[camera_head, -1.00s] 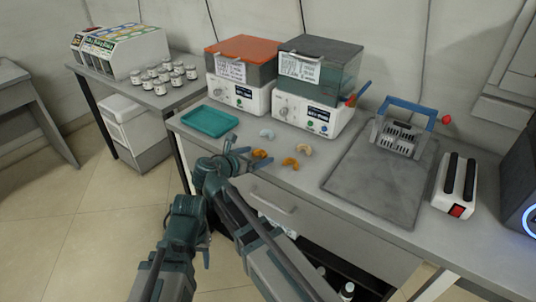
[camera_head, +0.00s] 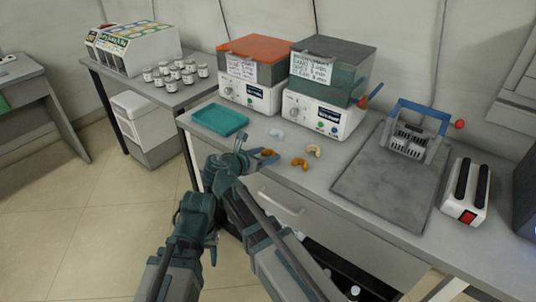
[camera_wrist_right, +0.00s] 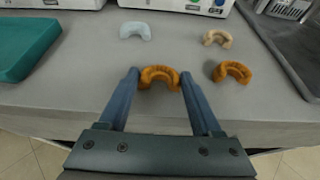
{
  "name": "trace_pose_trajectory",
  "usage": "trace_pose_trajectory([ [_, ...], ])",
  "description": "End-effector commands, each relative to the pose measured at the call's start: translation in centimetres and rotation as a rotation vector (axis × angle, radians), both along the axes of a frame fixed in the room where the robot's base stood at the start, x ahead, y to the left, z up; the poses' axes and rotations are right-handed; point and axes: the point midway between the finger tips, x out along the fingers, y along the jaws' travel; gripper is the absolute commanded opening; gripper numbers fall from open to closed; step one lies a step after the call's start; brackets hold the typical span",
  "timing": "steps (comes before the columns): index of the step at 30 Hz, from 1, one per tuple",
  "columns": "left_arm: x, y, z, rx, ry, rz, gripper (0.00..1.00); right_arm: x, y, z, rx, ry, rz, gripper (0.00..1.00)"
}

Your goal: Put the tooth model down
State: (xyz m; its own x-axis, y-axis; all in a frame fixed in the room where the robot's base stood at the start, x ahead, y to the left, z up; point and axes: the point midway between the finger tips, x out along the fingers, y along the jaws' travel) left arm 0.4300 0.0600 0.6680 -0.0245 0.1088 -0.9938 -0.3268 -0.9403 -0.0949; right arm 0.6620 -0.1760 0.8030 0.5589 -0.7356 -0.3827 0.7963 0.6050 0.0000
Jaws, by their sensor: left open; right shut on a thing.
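My right gripper (camera_head: 256,154) is at the front edge of the bench. In the right wrist view its two blue fingers (camera_wrist_right: 161,85) are shut on an orange-brown tooth model (camera_wrist_right: 160,74), one finger at each side. This model also shows in the head view (camera_head: 268,153), partly hidden by the gripper. It is at or just above the bench top; I cannot tell if it touches. My left gripper (camera_head: 212,239) is open, low in front of the bench and mostly hidden by its own arm.
On the bench lie a second orange-brown model (camera_head: 300,164), a beige model (camera_head: 314,150) and a pale blue-white model (camera_head: 277,133). A teal tray (camera_head: 220,119) is to the left, a grey mat (camera_head: 388,178) to the right. Two boxy machines (camera_head: 322,112) (camera_head: 248,95) stand behind.

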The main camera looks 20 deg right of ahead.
Motion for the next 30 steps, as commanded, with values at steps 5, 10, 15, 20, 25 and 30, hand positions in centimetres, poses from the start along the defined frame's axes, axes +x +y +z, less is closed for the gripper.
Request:
trace_pose_trajectory([
  [5,0.0,0.0,0.8,0.0,0.0,0.0,0.5,0.0,0.0,0.8,0.0,0.0,0.0,0.06],
  [10,0.0,0.0,2.6,0.0,0.0,0.0,0.5,0.0,0.0,2.6,0.0,0.0,0.0,0.06],
  [15,0.0,0.0,5.1,0.0,0.0,0.0,0.5,0.0,0.0,5.1,0.0,0.0,0.0,0.06],
  [20,0.0,0.0,7.7,0.0,0.0,0.0,0.5,0.0,0.0,7.7,0.0,0.0,0.0,0.06],
  [25,0.0,0.0,9.6,0.0,0.0,0.0,0.5,0.0,0.0,9.6,0.0,0.0,0.0,0.06],
  [30,0.0,0.0,10.1,0.0,0.0,0.0,0.5,0.0,0.0,10.1,0.0,0.0,0.0,0.06],
])
